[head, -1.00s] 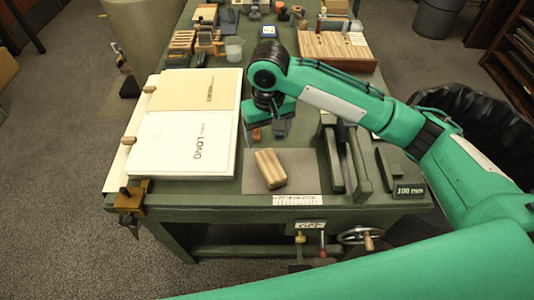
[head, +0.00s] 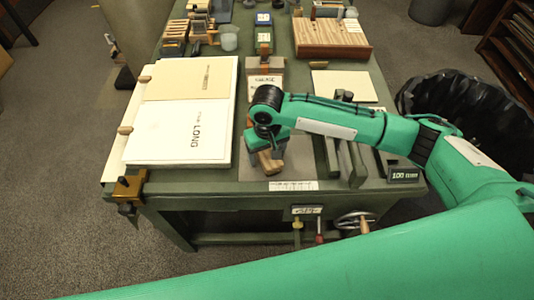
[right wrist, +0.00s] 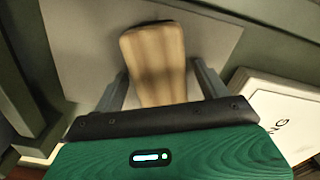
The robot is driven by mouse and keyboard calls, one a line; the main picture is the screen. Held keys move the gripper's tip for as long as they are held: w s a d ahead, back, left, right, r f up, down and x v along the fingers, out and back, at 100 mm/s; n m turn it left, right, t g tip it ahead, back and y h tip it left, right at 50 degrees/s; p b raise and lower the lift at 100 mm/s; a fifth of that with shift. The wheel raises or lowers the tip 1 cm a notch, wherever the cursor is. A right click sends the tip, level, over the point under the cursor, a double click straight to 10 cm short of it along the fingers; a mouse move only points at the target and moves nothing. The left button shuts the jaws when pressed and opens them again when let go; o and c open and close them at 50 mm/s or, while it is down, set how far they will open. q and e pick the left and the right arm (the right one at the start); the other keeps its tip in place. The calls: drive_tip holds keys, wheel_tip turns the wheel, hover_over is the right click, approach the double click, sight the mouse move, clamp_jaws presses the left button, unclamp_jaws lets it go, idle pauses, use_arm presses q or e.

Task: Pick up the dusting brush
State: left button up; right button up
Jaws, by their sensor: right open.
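A pale wooden block-like piece (head: 270,164), which I take to be the dusting brush, lies on a grey mat (head: 299,158) at the table's front. No bristles show. My right gripper (head: 267,151) is over it, pointing down and hiding much of it. In the right wrist view the wooden piece (right wrist: 154,55) lies between the two open fingers of the right gripper (right wrist: 161,85), with a gap on the right side; contact on the left cannot be told. My left gripper is not in view.
A white board with sheets (head: 180,140) lies to the left. Dark rails (head: 350,160) and a block reading 100 mm (head: 404,174) stand to the right. A wooden box (head: 331,38) and small racks (head: 175,38) are farther back. A brass clamp (head: 128,187) grips the front left corner.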

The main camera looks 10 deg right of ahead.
sight(267, 151)
drive_tip(key=shift+f, duration=0.15)
drive_tip(key=c, duration=1.1)
drive_tip(key=shift+c, duration=0.2)
wheel_tip(267, 151, up, 20)
